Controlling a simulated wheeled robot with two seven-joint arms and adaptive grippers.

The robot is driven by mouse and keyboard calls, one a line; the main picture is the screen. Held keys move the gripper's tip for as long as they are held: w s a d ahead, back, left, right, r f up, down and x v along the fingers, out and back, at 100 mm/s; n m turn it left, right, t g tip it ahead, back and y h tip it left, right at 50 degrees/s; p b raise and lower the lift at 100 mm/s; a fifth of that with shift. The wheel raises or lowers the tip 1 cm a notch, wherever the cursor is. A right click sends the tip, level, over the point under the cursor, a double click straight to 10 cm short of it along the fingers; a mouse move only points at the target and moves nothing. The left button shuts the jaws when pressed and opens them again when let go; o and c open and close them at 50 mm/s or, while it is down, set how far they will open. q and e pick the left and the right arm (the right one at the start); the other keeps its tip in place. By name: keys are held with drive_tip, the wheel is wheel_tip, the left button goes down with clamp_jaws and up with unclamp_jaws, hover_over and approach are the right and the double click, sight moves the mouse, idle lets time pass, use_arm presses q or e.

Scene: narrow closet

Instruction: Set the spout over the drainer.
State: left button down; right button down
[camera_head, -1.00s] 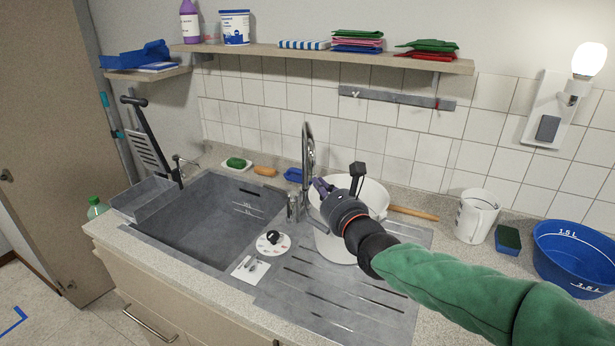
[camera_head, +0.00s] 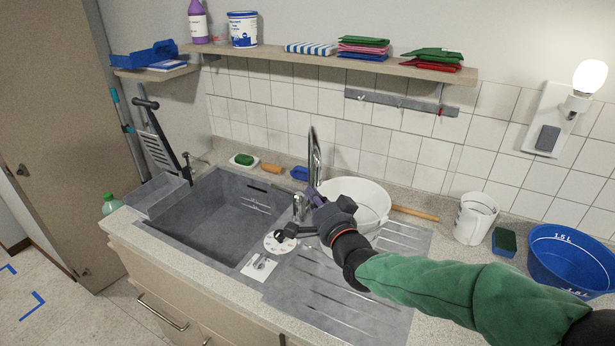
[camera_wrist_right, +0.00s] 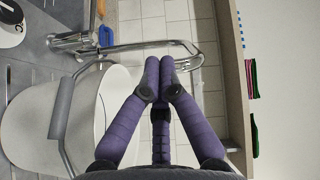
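The chrome spout (camera_head: 314,155) rises in a tall arch from the tap behind the sink, near the boundary between basin and drainer, and looks narrow from the head. The grooved grey drainer (camera_head: 335,310) lies right of the basin. My right gripper (camera_head: 312,194) is beside the tap, in front of the spout's lower part. In the right wrist view its purple fingers (camera_wrist_right: 160,64) converge almost tip to tip, with the spout (camera_wrist_right: 130,47) just beyond them. Nothing shows between the tips; I cannot tell whether they touch the spout. My left gripper is out of view.
A white bucket (camera_head: 358,200) stands on the back of the drainer, close to my right gripper. The basin (camera_head: 215,215) is empty. A white jug (camera_head: 475,218), a sponge (camera_head: 504,241) and a blue tub (camera_head: 572,262) stand to the right. A shelf (camera_head: 330,60) runs above.

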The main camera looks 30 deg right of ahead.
drive_tip(key=s+a+n+h+p, duration=0.15)
drive_tip(key=n+p, duration=0.35)
drive_tip(key=n, duration=1)
drive_tip(key=s+a+n+y+p, duration=0.15)
drive_tip(key=n+p, duration=0.35)
drive_tip(key=n, duration=1)
drive_tip(key=w+d+h+b, duration=0.1)
drive_tip(key=w, duration=1)
drive_tip(key=d, duration=0.1)
drive_tip(key=s+d, duration=0.2)
drive_tip(key=shift+s+d+f, duration=0.15)
drive_tip(key=shift+d+f, duration=0.1)
